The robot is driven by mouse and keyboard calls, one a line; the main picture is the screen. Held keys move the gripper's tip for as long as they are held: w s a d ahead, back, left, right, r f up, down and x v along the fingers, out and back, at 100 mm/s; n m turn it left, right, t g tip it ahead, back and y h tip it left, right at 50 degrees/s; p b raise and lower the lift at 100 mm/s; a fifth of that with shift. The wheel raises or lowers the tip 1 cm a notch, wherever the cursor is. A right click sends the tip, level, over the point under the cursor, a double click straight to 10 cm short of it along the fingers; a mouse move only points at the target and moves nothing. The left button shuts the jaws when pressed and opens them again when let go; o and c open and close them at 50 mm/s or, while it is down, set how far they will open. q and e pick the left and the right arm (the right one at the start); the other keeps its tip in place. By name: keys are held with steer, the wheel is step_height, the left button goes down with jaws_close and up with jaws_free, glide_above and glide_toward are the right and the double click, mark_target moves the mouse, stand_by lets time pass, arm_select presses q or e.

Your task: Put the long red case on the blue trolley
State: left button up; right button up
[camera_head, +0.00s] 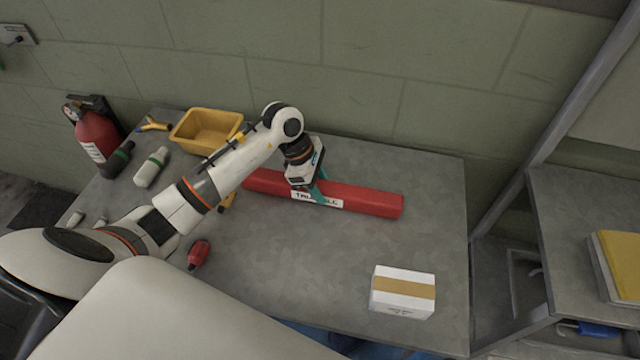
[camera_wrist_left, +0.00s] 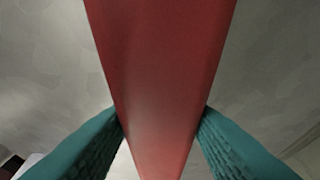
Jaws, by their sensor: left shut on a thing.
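The long red case (camera_head: 370,200) lies along the grey table, towards its back, with a white label on its front side. My left gripper (camera_head: 318,190) comes down over its middle, with its teal fingers around it. In the left wrist view the red case (camera_wrist_left: 160,70) runs between the two teal fingers, which press against both its sides. I cannot tell whether the case is lifted off the table. A strip of blue (camera_head: 375,350) shows below the table's front edge; I cannot tell whether it is the blue trolley. My right gripper is out of view.
On the grey table (camera_head: 320,260) stand a yellow bin (camera_head: 207,130), a white bottle (camera_head: 151,167), a small red object (camera_head: 198,254) and a white box (camera_head: 402,291). A red extinguisher (camera_head: 95,135) stands at the left. A grey bench (camera_head: 585,210) is at the right.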

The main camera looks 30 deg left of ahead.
arm_select(q)
steer(key=o, duration=1.3)
steer(key=shift+r, duration=0.1)
steer(key=shift+a+r, duration=0.15)
steer(key=shift+r, duration=0.1)
steer(key=b+v, duration=0.1)
steer(key=v, duration=1)
steer(key=shift+r, duration=0.2)
